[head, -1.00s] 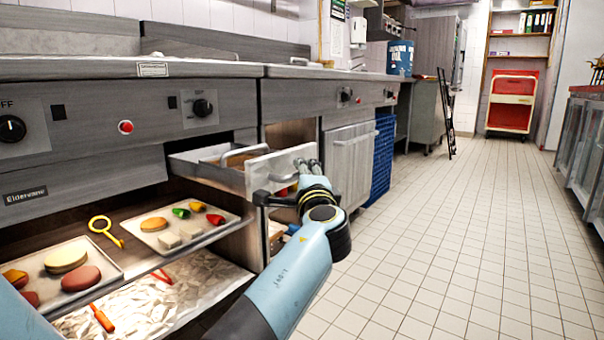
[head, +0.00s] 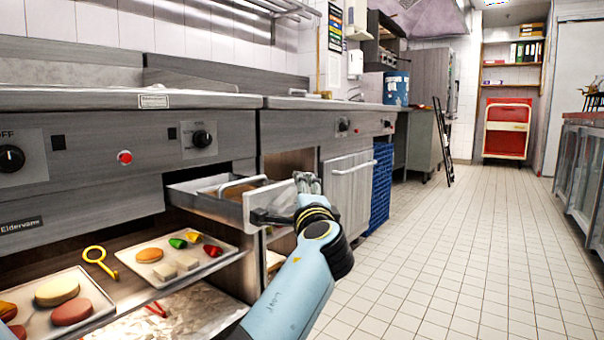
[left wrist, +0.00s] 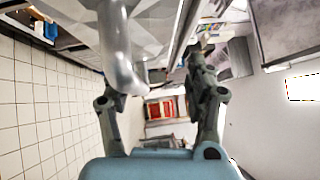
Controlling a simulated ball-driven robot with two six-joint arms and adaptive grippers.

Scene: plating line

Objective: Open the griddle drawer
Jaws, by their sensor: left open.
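In the left wrist view my left gripper (left wrist: 160,95) is open. A rounded metal bar (left wrist: 118,50) comes down from the top between its fingers, closer to the left finger. I cannot tell whether they touch. My right gripper is in neither view.
Below the drawer, a shelf holds a tray (head: 127,262) of food pieces, a second tray (head: 98,325) and a yellow ring-handled tool (head: 97,258). A cabinet door (head: 352,195) and blue crates (head: 382,190) stand beyond the drawer. The tiled floor (head: 460,240) at right is clear.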

